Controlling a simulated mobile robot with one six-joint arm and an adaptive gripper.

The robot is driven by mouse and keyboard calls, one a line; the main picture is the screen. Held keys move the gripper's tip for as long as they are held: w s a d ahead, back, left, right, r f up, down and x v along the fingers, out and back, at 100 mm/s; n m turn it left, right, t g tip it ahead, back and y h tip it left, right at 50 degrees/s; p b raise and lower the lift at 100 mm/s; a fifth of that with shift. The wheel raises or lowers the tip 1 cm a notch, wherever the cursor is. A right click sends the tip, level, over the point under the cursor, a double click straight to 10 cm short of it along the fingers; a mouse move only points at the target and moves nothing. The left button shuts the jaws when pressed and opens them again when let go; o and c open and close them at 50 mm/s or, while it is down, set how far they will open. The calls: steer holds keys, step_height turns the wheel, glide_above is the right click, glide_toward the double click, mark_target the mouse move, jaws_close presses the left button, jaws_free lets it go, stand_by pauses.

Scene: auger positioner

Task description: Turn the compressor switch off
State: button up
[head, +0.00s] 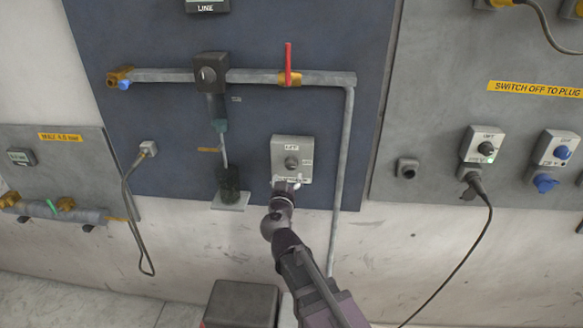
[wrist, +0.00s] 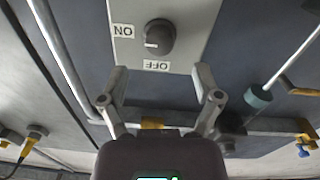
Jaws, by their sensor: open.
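The compressor switch is a light grey box with a dark round knob (head: 291,162) on the blue panel. In the wrist view, which is upside down, the knob (wrist: 159,37) has a white mark pointing left toward the ON label (wrist: 124,31). In the head view my gripper (head: 286,186) is at the box's lower edge, below the knob.
A grey pipe (head: 347,150) with a red-handled valve (head: 288,65) runs above and right of the box. A filter unit (head: 210,75) hangs to the left. A plugged-in socket (head: 482,145) and a blue-knobbed switch (head: 562,152) are on the right panel. A dark box (head: 240,305) stands below.

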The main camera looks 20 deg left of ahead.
mark_target(290, 167)
steer(key=shift+x, duration=2.95)
jaws_close()
steer(key=shift+d, duration=0.2)
steer(key=shift+a, duration=0.2)
